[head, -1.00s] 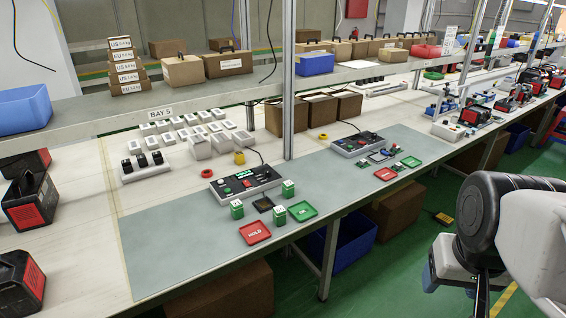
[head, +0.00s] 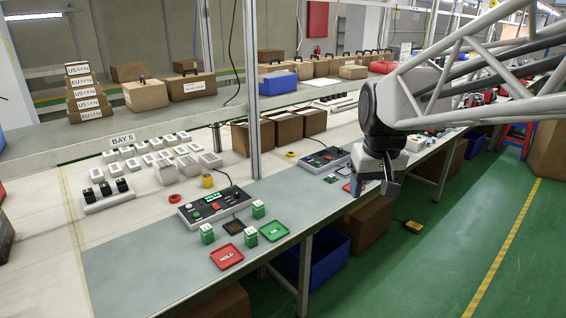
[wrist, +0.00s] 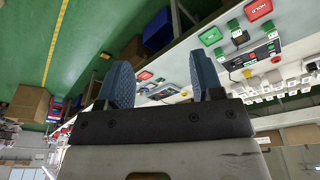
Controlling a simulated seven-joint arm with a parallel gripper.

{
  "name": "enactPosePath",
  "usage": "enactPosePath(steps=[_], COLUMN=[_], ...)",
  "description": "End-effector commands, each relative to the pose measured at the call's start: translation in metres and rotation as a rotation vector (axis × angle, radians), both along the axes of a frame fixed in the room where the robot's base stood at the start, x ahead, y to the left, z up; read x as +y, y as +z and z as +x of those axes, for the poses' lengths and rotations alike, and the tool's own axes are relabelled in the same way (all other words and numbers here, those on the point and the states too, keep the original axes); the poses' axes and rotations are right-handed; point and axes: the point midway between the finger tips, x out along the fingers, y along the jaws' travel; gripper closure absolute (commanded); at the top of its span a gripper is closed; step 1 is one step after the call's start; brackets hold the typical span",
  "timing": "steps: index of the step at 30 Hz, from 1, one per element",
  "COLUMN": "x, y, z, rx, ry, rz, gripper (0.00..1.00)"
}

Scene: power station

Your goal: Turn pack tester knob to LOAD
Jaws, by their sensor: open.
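The nearer pack tester (head: 214,206) is a light-grey box with a dark panel, a green-lit display and coloured controls. It lies on the blue-grey mat at BAY 5. A similar tester (head: 323,160) lies further along the bench. I cannot make out the knob's setting or labels on either. My gripper (head: 376,190) hangs at the bench's front edge, right of both testers and apart from them. It is open and empty, with blue fingers. In the wrist view my gripper (wrist: 164,82) shows its fingers apart, and the nearer tester (wrist: 252,58) is to their right.
Green-and-white packs (head: 258,209), a red HOLD tray (head: 227,257) and a green tray (head: 273,231) sit before the nearer tester. A metal post (head: 253,100) rises behind it. A shelf with boxes (head: 193,85) runs behind. The mat's front left (head: 140,265) is clear.

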Motion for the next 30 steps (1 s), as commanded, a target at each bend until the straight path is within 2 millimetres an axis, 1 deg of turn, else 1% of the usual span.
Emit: enactPosePath(steps=[1,3,14,22,30], x=[0.005,0.011,0.048,0.080,0.116], y=[0.001,0.002,0.002,-0.006,-0.022], z=[0.013,0.030,0.112,0.173,0.231], rx=[0.005,0.008,0.029,0.045,0.061], ry=[0.011,0.025,0.100,0.157,0.213], rz=[-0.001,-0.003,-0.010,-0.016,-0.021], gripper=[0.40,0.40,0.40,0.40,0.40])
